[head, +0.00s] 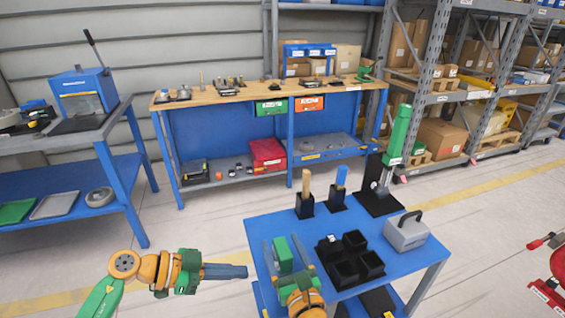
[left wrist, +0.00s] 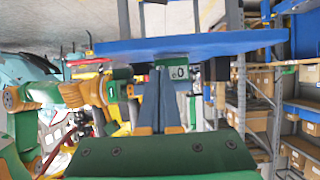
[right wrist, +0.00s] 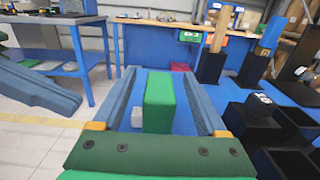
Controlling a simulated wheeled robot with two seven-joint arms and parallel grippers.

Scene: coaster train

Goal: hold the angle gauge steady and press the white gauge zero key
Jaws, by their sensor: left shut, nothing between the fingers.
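The angle gauge is a green block (head: 283,256) standing on the left part of the small blue table (head: 400,262). My right gripper (head: 282,240) is open around it, with a finger on each side. In the right wrist view the gauge (right wrist: 158,98) stands between the fingers with gaps on both sides, and a small whitish key (right wrist: 136,118) sticks out at its left. My left gripper (head: 246,271) is shut and empty at the table's left edge, pointing at the gauge. In the left wrist view, the white face marked 0 (left wrist: 179,72) shows just beyond the fingertips (left wrist: 158,70); contact cannot be told.
A black tray of square cups (head: 345,272) stands right of the gauge. Floor left of the table is clear.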

